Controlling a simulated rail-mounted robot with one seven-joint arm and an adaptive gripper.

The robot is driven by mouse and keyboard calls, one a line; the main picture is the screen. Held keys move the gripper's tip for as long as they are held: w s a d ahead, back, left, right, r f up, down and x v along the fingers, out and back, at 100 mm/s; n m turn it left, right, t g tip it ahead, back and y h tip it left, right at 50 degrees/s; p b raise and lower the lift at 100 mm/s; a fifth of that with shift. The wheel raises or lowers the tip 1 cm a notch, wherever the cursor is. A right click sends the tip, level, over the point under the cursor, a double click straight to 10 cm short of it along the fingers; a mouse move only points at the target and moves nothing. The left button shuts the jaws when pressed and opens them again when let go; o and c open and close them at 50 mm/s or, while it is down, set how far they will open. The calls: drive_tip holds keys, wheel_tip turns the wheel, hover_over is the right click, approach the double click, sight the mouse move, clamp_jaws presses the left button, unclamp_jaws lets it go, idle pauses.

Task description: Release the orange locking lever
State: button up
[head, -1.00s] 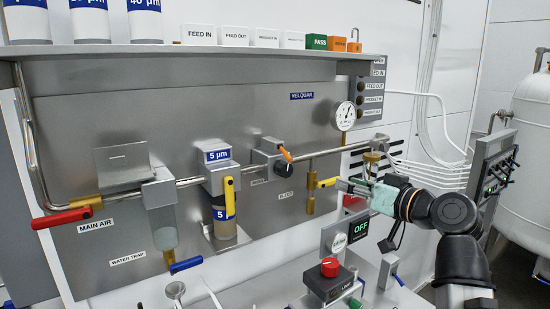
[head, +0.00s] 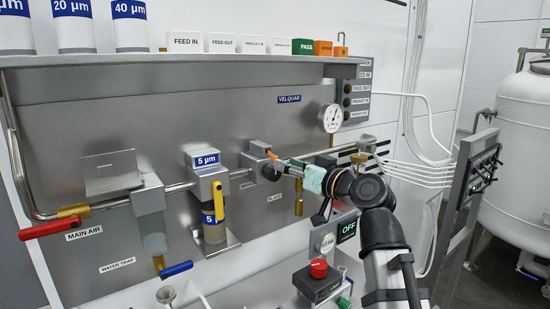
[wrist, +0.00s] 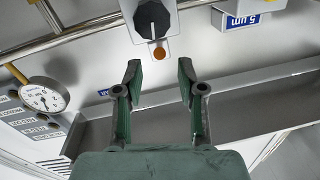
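The orange locking lever (head: 269,152) sits on top of the grey regulator block, above its black knob (head: 271,173), on the pipe in the head view. In the wrist view a round orange piece (wrist: 159,53) shows just beyond the black knob (wrist: 152,20), ahead of my gripper. My gripper (wrist: 159,75) is open, with an empty gap between its two fingers. In the head view my gripper (head: 284,167) is just right of the knob and lever. It appears apart from the lever, though the exact distance is hard to tell.
A yellow-handled filter (head: 218,200) hangs left of the regulator. A pressure gauge (head: 332,118) stands to the right, and a shelf (head: 200,58) with label blocks runs above. A red button box (head: 319,280) sits below. A metal ledge (wrist: 250,85) crosses the wrist view.

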sight(273, 158)
drive_tip(key=shift+p+x, duration=0.35)
drive_tip(key=shift+x, duration=2.45)
clamp_jaws()
